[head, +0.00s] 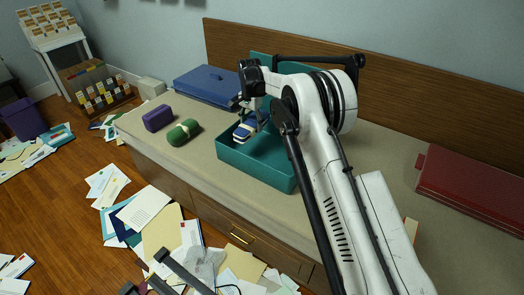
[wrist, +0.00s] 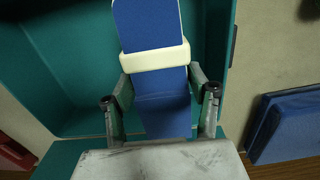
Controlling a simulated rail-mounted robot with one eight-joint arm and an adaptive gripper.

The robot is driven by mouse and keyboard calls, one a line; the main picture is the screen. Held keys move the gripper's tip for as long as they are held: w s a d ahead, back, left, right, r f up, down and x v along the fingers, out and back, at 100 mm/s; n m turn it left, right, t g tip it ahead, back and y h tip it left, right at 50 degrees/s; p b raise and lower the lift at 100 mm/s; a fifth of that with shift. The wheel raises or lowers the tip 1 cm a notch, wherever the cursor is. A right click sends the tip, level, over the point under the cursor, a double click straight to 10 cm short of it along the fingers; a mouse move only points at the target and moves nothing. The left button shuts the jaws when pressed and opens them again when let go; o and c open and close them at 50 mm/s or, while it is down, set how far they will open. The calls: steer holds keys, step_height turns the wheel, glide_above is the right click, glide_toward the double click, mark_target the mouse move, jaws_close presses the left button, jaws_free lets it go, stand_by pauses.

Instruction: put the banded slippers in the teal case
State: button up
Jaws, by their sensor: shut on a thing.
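The banded slippers (head: 244,131) are a flat blue pair with a cream band (wrist: 155,57) around them. The teal case (head: 262,163) stands open on the bench, its lid raised at the back. My gripper (wrist: 163,85) is shut on the slippers, one finger on each side near the band. In the head view my gripper (head: 250,112) points down at the left part of the case, with the slippers at or inside its opening. Whether they touch the case floor cannot be told. My arm hides the case's right part.
A green banded roll (head: 183,132) and a purple block (head: 158,118) lie left of the case. A closed blue case (head: 207,87) is behind them, and a closed red case (head: 474,186) lies far right. Papers (head: 150,215) litter the floor.

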mark_target(252, 148)
step_height(252, 148, down, 9)
steer(key=b, duration=0.2)
steer(key=shift+f+b, duration=0.1)
steer(key=shift+b, duration=0.2)
steer(key=shift+f, duration=0.15)
steer(key=o, duration=1.3)
steer(key=shift+c, duration=0.2)
step_height(252, 148, up, 12)
steer(key=p, duration=0.3)
steer(key=shift+r, duration=0.2)
